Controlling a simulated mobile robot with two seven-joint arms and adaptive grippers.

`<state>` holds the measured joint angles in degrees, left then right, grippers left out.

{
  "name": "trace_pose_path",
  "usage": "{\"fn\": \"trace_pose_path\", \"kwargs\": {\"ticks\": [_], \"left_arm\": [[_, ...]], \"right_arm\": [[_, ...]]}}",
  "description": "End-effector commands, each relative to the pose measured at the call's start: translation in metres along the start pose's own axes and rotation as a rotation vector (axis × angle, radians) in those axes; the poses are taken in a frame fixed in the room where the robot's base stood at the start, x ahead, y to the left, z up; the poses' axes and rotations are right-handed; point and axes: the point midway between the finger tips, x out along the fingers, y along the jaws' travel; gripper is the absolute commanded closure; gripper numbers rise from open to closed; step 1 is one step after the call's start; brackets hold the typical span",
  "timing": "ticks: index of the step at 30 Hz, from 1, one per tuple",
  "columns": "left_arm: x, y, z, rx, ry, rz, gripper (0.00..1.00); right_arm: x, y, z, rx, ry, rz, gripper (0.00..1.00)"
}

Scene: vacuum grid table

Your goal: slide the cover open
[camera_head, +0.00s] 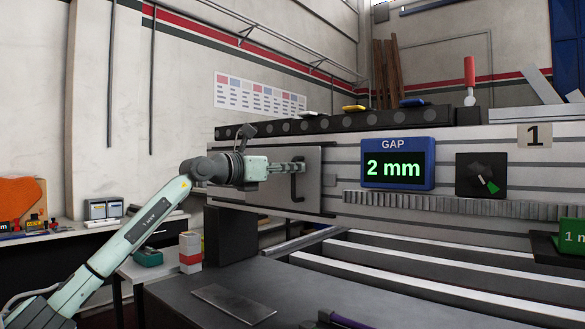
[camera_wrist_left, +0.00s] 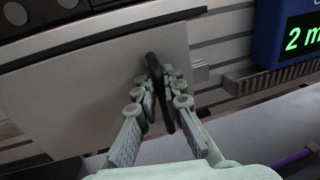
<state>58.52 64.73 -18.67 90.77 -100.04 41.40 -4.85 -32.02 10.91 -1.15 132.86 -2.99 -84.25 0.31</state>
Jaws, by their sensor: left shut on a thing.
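The cover is a flat grey plate (camera_head: 265,192) on the front of the machine beam, at its left end. It has a dark bar handle (camera_head: 294,188) near its right side. My left gripper (camera_head: 297,167) reaches in from the left and is shut on the handle. In the left wrist view the cover (camera_wrist_left: 90,85) fills the left half, and the fingers (camera_wrist_left: 160,98) stand on both sides of the dark handle (camera_wrist_left: 153,72). What lies behind the cover is hidden. My right gripper is not in view.
A blue GAP display (camera_head: 398,163) reading 2 mm and a dark knob (camera_head: 481,176) sit right of the cover on the beam (camera_head: 450,215). A toothed rack (camera_head: 450,205) runs below them. A loose dark plate (camera_head: 234,303) and a red-and-white stack (camera_head: 190,252) are below left.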

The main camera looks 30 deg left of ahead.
Motion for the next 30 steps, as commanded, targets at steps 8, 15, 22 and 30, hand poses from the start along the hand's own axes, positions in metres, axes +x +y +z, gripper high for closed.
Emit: {"fn": "trace_pose_path", "kwargs": {"ticks": [8, 15, 22, 30], "left_arm": [[0.000, -0.001, 0.000, 0.001, 0.001, -0.002, 1.00], [0.000, 0.000, 0.000, 0.001, 0.001, 0.000, 0.82], [0.000, 0.000, 0.000, 0.001, 0.001, 0.000, 0.82], [-0.024, 0.001, -0.001, 0.006, 0.005, 0.003, 0.82]], "right_arm": [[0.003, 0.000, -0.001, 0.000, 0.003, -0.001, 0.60], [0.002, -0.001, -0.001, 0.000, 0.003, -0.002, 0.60], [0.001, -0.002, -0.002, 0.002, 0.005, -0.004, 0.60], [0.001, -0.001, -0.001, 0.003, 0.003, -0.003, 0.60]]}}
